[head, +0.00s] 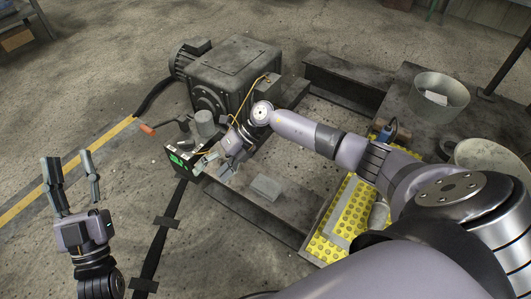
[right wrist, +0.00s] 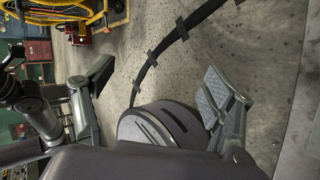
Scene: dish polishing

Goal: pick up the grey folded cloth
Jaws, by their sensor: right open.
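A small light grey block-shaped piece (head: 267,187), which looks like the folded cloth, lies flat on the dark metal plate (head: 240,205) near the middle of the head view. My right gripper (head: 214,168) is open, to the left of the cloth and apart from it, close to a small device with a green display. In the right wrist view its spread fingers (right wrist: 155,88) have nothing between them, and the cloth does not show there. My left gripper (head: 68,168) is open and empty over the floor at the far left.
The device with the green display (head: 180,160) stands beside my right gripper. A large grey motor and gearbox (head: 235,72) is behind. A yellow dotted mat (head: 345,215) lies to the right, partly under my right arm. A metal bucket (head: 438,100) stands at the back right.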

